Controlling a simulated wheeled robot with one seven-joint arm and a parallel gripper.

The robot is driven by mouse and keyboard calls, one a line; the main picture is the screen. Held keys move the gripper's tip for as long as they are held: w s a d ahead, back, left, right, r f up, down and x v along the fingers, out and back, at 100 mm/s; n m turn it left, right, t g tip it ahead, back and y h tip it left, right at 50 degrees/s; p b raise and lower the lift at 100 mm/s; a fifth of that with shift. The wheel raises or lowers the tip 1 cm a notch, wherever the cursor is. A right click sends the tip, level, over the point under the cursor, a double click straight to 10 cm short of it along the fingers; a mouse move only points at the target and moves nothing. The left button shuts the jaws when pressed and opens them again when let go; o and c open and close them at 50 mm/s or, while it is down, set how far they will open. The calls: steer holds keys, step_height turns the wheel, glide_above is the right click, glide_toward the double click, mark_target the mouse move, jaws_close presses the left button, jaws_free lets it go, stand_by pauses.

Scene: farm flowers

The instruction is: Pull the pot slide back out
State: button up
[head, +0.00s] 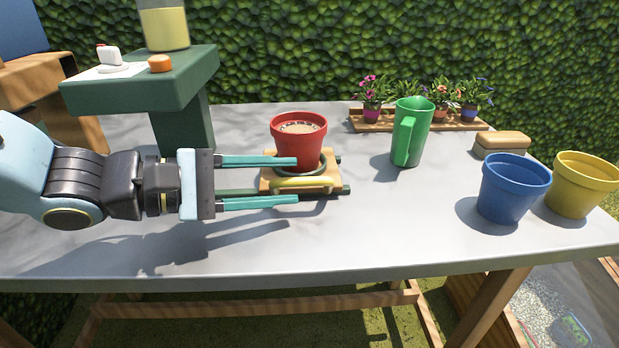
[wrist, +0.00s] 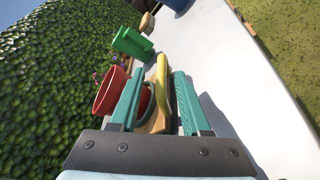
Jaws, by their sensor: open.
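The pot slide (head: 331,173) is a small wooden carriage on dark green rails, with a yellow handle (head: 300,184) along its front. A red pot (head: 299,146) filled with brown soil stands upright on it. My gripper (head: 297,181) is open in front of the slide, its teal fingers pointing right. In the wrist view the yellow handle (wrist: 162,82) lies between the two fingers (wrist: 160,88), with no clear grip on it. The red pot also shows in the wrist view (wrist: 107,92), left of the fingers.
A green machine (head: 145,80) with a white switch, an orange knob and a yellow-filled tank stands at the left. A green jug (head: 411,133) stands right of the slide. Blue (head: 512,190) and yellow (head: 580,185) pots stand at the right. Potted flowers line a tray (head: 418,124) behind.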

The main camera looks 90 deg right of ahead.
steer(key=shift+v, duration=1.55)
